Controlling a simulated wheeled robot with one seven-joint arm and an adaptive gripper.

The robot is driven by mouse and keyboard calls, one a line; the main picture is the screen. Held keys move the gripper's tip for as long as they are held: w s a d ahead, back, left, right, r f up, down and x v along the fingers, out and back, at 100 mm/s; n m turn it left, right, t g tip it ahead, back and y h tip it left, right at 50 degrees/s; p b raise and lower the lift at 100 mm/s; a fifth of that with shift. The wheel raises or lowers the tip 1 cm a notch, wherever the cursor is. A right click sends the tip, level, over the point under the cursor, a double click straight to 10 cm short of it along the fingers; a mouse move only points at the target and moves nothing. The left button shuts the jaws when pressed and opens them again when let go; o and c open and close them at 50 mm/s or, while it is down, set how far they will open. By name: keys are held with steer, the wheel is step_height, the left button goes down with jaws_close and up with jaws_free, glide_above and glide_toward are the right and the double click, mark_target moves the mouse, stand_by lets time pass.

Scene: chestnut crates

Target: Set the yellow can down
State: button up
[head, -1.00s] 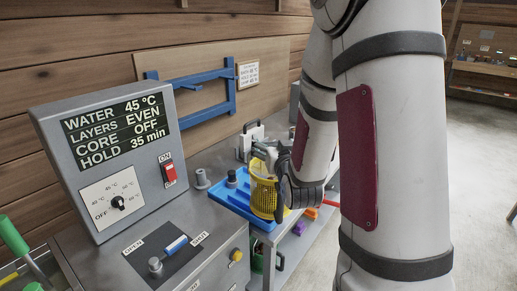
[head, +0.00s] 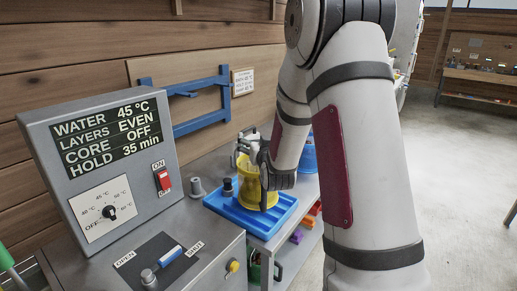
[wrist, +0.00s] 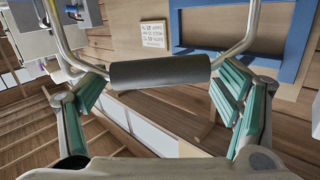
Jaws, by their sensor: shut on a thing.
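In the wrist view, my gripper's green-padded fingers (wrist: 160,100) stand apart on both sides. A bent metal rod with a dark grey grip (wrist: 160,71) spans the view ahead of them; I cannot tell what it belongs to. The can's yellow body does not show there.
A small dark-topped cylinder (head: 227,187) stands close left of the can, and a grey one (head: 197,187) beside the tray. A grey control box (head: 105,160) stands at left. A blue container (head: 308,155) is partly behind my arm. The tray's right part is clear.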

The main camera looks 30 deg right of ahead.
steer(key=shift+f, duration=1.15)
steer(key=o, duration=1.8)
steer(key=shift+f, duration=0.2)
steer(key=shift+r, duration=0.1)
